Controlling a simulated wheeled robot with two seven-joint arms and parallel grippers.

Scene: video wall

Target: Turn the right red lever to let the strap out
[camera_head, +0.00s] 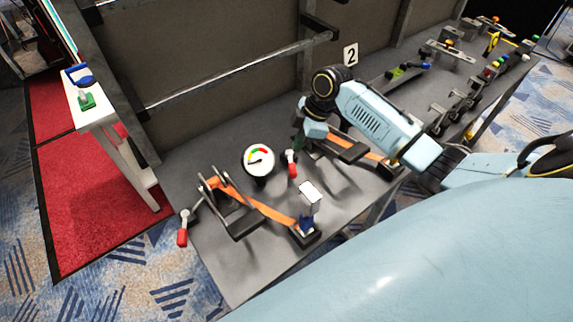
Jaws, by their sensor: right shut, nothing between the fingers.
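The right red lever (291,164) is beside the dial gauge, at the near left end of the right strap unit. Its red grip points down in the picture. An orange strap (370,157) runs through that unit, partly hidden by my right arm. My right gripper (298,142) is shut and empty, just above the right red lever; I cannot tell whether it touches it. The left red lever (182,236) hangs at the table's left edge, beside a second unit with an orange strap (262,208). My left gripper is out of view.
The dial gauge (259,158) stands between the two units on the grey table (212,262). Several levers and knobs sit farther right. A white side stand (98,110) is at the left.

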